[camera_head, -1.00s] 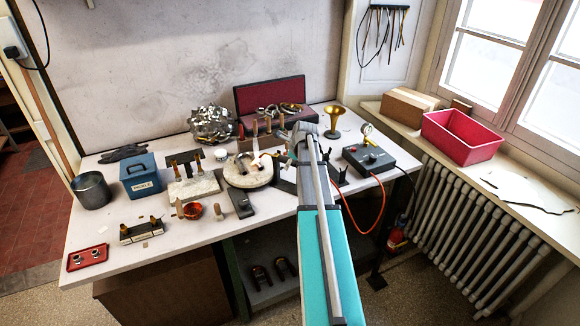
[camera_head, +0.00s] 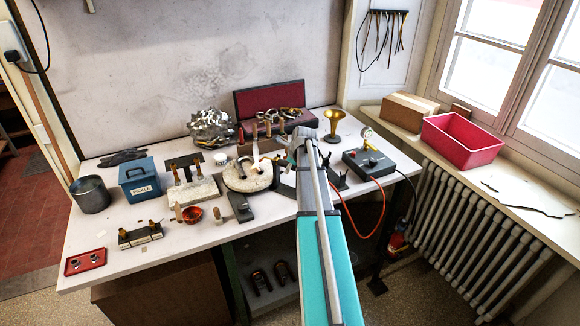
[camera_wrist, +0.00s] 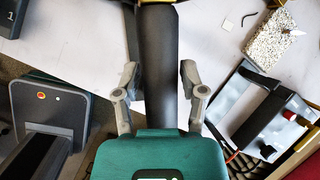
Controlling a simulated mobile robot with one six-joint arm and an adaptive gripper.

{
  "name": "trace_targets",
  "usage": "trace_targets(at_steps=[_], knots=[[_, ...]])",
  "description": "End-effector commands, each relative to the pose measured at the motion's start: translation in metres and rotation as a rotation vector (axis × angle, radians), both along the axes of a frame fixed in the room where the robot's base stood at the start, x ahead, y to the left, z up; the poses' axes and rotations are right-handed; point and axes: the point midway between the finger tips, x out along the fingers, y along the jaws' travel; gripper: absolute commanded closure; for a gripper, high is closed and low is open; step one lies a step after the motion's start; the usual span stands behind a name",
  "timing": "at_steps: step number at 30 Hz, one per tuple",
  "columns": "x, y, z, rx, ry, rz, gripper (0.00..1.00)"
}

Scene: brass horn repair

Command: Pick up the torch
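The torch appears to be the dark, thick cylinder (camera_wrist: 160,55) in the wrist view, with a brass-coloured part at its top edge. It runs between the two grey fingers of my gripper (camera_wrist: 158,70). The fingers are spread on either side of it, with narrow gaps showing. Its lower end passes out of sight behind the teal gripper body. In the head view my gripper (camera_head: 303,139) is over the right part of the bench, and my arm hides most of the torch there. An orange hose (camera_head: 381,212) loops down from the black gauge box.
The black gauge box (camera_head: 369,163) stands to the right of my arm and a brass bell (camera_head: 334,122) behind it. To the left are a round soldering pad (camera_head: 247,177), a blue box (camera_head: 140,180) and small tools.

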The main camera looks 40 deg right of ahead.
Motion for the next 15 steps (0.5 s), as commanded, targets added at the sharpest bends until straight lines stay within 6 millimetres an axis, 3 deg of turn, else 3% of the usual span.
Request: trace_targets(at_steps=[1,6,15], knots=[[0.0,0.0001,0.0,0.0,0.0,0.0,0.66],[0.0001,0.0001,-0.0001,0.0,0.0,0.0,0.98],[0.0003,0.0003,0.0,0.0,0.0,0.001,1.0]])
